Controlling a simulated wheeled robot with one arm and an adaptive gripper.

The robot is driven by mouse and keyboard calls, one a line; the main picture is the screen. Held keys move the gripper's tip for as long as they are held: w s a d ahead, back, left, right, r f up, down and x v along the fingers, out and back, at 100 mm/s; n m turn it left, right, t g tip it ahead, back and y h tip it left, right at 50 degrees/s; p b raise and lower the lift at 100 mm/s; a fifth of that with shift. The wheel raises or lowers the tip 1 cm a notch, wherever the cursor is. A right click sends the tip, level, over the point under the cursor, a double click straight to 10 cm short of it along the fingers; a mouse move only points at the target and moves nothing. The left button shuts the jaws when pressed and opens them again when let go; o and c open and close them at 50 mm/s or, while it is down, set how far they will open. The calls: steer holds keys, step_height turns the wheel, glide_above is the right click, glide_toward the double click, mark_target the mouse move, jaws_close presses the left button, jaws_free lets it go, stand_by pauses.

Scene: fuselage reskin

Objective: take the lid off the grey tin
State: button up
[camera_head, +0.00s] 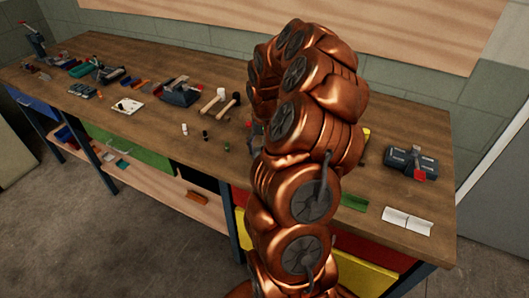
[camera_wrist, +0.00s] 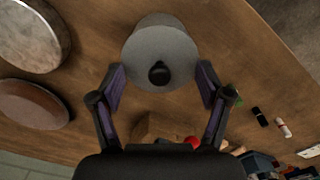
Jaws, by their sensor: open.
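The grey tin (camera_wrist: 160,22) stands on the wooden bench in the wrist view. Its grey lid (camera_wrist: 160,55) is on it, with a round black knob (camera_wrist: 160,73) on top. My gripper (camera_wrist: 161,75) is open, with one finger on each side of the lid. The fingers appear apart from the lid and the knob is between them; their height relative to the lid is hard to tell. In the head view my copper-coloured arm hides the tin and my gripper.
Two round objects, a pale-rimmed one (camera_wrist: 32,35) and a reddish-brown one (camera_wrist: 32,104), lie left in the wrist view. A red item (camera_wrist: 192,142) and small bottles (camera_wrist: 260,117) are near my gripper. The bench (camera_head: 225,60) also holds mallets (camera_head: 213,102) and a grey-red device (camera_head: 411,162).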

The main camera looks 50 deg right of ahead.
steer(key=shift+f, duration=0.1)
jaws_close()
stand_by(0.3)
stand_by(0.4)
